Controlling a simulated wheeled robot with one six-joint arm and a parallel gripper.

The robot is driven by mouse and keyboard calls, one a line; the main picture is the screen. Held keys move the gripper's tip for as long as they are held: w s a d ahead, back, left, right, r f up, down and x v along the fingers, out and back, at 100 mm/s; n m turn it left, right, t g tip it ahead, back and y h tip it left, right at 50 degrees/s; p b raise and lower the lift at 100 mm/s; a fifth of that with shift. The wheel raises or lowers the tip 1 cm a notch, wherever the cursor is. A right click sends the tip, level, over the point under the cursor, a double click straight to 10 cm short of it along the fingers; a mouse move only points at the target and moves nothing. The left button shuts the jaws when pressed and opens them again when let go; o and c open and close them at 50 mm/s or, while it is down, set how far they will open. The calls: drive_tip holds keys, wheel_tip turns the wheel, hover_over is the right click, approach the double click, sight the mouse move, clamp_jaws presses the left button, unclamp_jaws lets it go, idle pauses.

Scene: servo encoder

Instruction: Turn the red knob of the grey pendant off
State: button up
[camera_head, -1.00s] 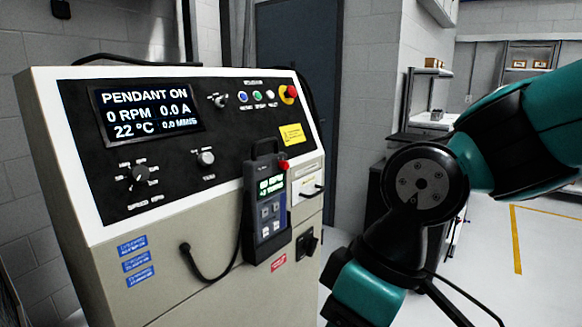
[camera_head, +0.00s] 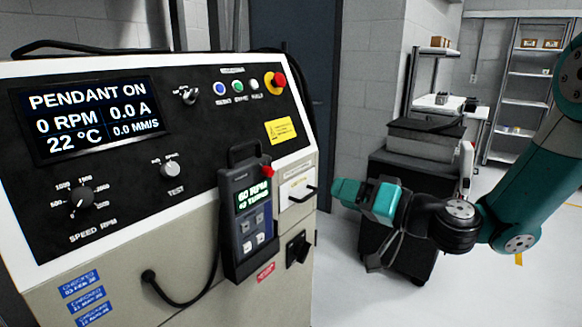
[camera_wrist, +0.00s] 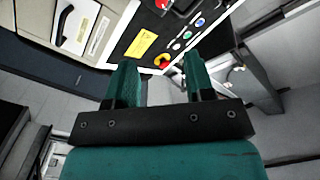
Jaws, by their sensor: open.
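The grey pendant (camera_head: 230,225) hangs upright on the front of the control cabinet, with its handle at the top. Its small red knob (camera_head: 267,170) sits at its upper right corner, above a green-lit screen. The cabinet display (camera_head: 90,115) reads PENDANT ON. My gripper (camera_head: 342,192) is to the right of the pendant, apart from it, pointing left. In the wrist view its two teal fingers (camera_wrist: 160,78) are spread with nothing between them. A red part (camera_wrist: 164,4) at the top edge there looks like the pendant knob, cut off.
The red and yellow stop button (camera_head: 275,82) and a yellow label (camera_head: 281,130) are above the pendant. A white panel with a black handle (camera_head: 298,190) is at its right. A black cable (camera_head: 180,300) loops at its lower left. A dark cart (camera_head: 410,160) stands behind my arm.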

sight(272, 173)
drive_tip(key=p+x, duration=0.7)
drive_tip(key=x, duration=0.8)
drive_tip(key=shift+s+a+r, duration=0.1)
drive_tip(key=shift+s+a, duration=0.05)
drive_tip(key=shift+a, duration=0.1)
drive_tip(key=shift+w+a+p, duration=0.35)
drive_tip(key=shift+a+p, duration=0.05)
